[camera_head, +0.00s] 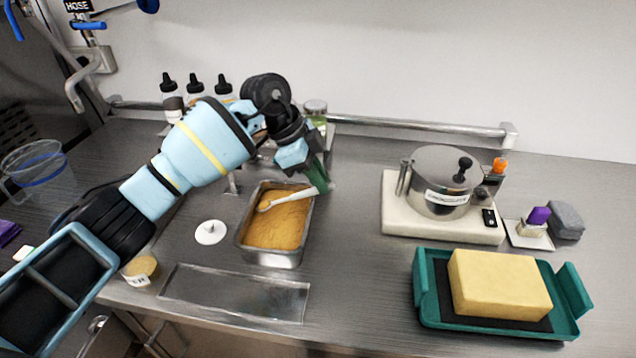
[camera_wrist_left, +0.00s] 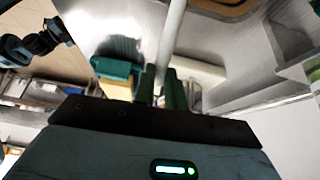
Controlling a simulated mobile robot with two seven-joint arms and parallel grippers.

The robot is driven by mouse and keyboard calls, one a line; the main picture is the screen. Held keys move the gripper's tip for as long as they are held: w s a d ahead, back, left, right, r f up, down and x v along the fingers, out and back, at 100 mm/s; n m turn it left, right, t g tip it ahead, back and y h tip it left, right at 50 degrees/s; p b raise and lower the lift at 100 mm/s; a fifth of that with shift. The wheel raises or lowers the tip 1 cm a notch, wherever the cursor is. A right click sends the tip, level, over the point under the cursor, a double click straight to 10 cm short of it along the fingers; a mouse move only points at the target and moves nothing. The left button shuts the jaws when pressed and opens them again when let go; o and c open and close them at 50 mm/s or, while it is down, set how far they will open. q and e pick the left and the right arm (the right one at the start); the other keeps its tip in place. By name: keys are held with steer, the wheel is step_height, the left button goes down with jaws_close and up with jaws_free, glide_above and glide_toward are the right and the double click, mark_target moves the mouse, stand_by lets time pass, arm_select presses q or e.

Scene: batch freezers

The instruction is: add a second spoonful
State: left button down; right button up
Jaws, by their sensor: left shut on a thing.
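A metal pan (camera_head: 273,258) holds a smooth tan-brown mass (camera_head: 275,226) and stands left of the middle of the counter. My left gripper (camera_head: 318,172) is at the pan's upper right, its green fingers shut on the handle of a white spoon (camera_head: 285,200). The spoon slants down to the left, its bowl over or in the tan mass; I cannot tell how deep or how full it is. In the left wrist view the pale handle (camera_wrist_left: 172,38) runs between the two green fingers (camera_wrist_left: 160,90).
A lidded pot (camera_head: 440,170) on a cream base (camera_head: 400,220) stands right. A yellow block (camera_head: 500,284) sits on a green tray (camera_head: 425,310). A white lid (camera_head: 210,232), labelled jar (camera_head: 140,270) and clear tray (camera_head: 235,292) lie near the pan. The middle counter is clear.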

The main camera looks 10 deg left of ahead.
arm_select(q)
steer(key=shift+d+r, duration=0.1)
steer(key=shift+r, duration=0.7)
steer(key=shift+d+f+y, duration=0.1)
steer(key=shift+d+y, duration=0.75)
steer(key=shift+y, duration=0.05)
steer(key=shift+d+f+y, duration=0.2)
steer(key=shift+d+y, duration=0.55)
steer(key=shift+y, duration=0.35)
